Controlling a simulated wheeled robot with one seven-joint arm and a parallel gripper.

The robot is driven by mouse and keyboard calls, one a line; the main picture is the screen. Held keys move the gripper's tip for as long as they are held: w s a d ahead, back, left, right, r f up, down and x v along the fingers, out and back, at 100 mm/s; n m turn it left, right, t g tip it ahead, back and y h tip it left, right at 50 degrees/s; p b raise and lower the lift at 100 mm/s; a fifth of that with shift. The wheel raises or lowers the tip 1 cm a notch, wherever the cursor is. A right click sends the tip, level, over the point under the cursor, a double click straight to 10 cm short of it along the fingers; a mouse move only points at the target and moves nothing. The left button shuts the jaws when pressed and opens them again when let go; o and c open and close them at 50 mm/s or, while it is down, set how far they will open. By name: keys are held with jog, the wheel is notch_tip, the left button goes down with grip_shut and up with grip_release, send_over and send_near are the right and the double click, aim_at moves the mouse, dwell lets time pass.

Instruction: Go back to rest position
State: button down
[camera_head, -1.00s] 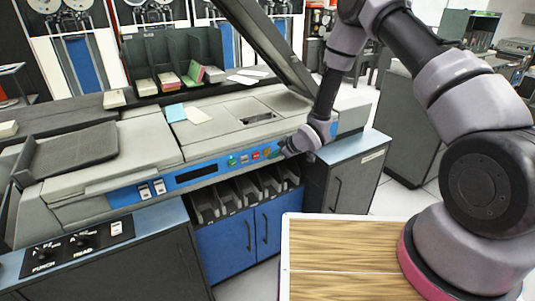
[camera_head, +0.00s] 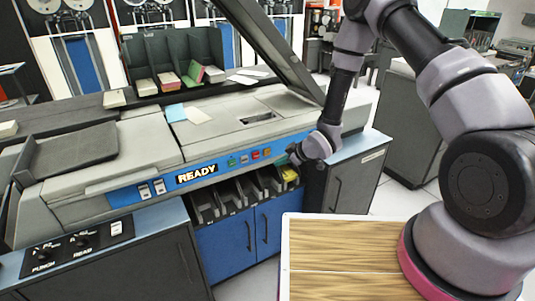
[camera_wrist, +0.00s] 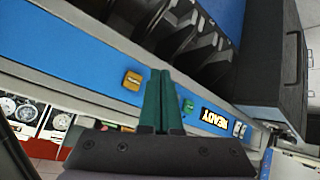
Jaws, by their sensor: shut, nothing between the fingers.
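My gripper (camera_head: 292,154) is at the right end of the machine's blue front panel (camera_head: 150,190), just right of the row of coloured buttons (camera_head: 255,154). In the wrist view my gripper (camera_wrist: 160,76) shows its two green fingers together with nothing between them. An orange button (camera_wrist: 132,80) and a green button (camera_wrist: 188,106) show on either side of the fingers; the buttons between are hidden behind them. The display (camera_head: 197,173) is lit and reads READY.
A yellow item (camera_head: 290,174) lies in the rightmost of several dark bins (camera_head: 232,192) under the panel. A grey cabinet (camera_head: 345,178) stands right of them. A raised lid (camera_head: 262,45) slants above the machine. A card rack (camera_head: 170,55) stands behind.

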jog(key=w+d+r+m+t+h, duration=0.15)
jog(key=d+r, duration=0.25)
jog(key=r, duration=0.4)
jog(key=w+d+r+m+h, duration=0.1)
jog(key=w+d+r+m, duration=0.1)
jog(key=d+r, duration=0.4)
jog(key=w+d+r+m+h, duration=0.2)
jog(key=d+r, duration=0.1)
jog(key=r, duration=0.6)
jog(key=s+d+r+m+h, duration=0.1)
jog(key=s+d+r+m, duration=0.2)
jog(key=r, duration=0.4)
jog(key=s+d+r+m+h, duration=0.1)
jog(key=s+d+r+m, duration=0.1)
jog(key=s+d+r, duration=0.3)
jog(key=s+d+r+m, duration=0.1)
jog(key=s+r+m, duration=0.1)
jog(key=s+r, duration=0.2)
jog(key=s+d+r+m, duration=0.2)
jog(key=s+r, duration=0.3)
jog(key=s, duration=0.6)
jog(key=s+d+r+m+y, duration=0.1)
jog(key=s+r+m, duration=0.3)
jog(key=s, duration=0.4)
jog(key=shift+d+r, duration=0.4)
